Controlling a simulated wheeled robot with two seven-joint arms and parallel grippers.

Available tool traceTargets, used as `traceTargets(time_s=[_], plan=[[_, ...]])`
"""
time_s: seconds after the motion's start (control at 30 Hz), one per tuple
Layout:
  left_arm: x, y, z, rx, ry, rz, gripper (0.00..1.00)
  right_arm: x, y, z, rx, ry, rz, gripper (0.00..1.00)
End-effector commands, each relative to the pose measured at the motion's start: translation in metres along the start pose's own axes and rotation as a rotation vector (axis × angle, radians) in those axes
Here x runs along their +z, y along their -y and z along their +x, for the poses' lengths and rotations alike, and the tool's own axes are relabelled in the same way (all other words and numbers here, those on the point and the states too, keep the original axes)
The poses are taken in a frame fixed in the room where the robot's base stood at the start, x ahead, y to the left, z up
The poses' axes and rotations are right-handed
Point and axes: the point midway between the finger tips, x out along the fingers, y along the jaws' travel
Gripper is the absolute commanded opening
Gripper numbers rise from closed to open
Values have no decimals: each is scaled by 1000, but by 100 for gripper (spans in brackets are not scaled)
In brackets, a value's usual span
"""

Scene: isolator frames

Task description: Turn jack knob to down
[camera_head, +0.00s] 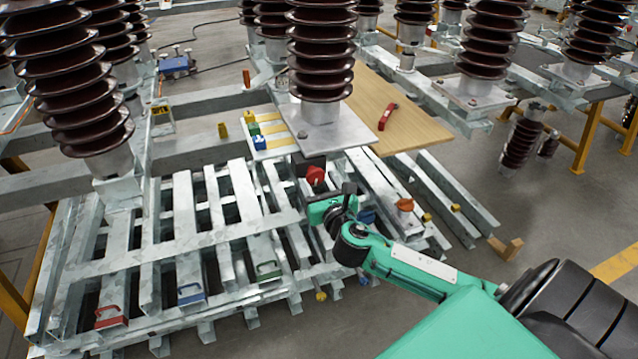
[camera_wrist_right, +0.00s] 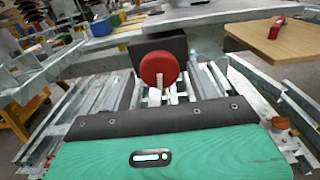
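A round red knob (camera_head: 316,175) sits on a dark block under the edge of a pale metal plate in the head view. In the right wrist view, the red knob (camera_wrist_right: 158,67) faces me in front of the dark block (camera_wrist_right: 177,48), with a pale upright bar at its lower middle. I take it for the jack knob; no label is readable. My right gripper (camera_head: 347,197) is just right of and below the knob, apparently apart from it. Its fingers are not clear in either view, so its opening cannot be told. My left gripper is out of view.
Slatted metal frames (camera_head: 200,225) fill the space below the knob. A wooden board (camera_head: 425,137) with a red tool (camera_head: 387,117) lies to the right. A large ribbed insulator (camera_head: 321,50) stands above the knob. An orange knob (camera_head: 404,204) sits right of my gripper.

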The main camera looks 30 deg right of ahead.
Motion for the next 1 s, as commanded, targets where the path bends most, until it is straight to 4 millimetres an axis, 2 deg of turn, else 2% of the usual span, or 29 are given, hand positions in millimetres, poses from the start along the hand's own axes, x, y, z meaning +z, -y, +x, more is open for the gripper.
traceTargets(time_s=[0.03, 0.17, 0.2, 0.57, 1.0], plan=[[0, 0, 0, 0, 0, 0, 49, 0, 0, 0, 0, 0, 0, 49], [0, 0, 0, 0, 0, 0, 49, 0, 0, 0, 0, 0, 0, 24], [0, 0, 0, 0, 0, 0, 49, 0, 0, 0, 0, 0, 0, 20], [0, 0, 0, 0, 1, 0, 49, 0, 0, 0, 0, -1, 60, 20], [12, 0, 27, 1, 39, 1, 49, 2, -1, 0, -2, 0, 406, 20]])
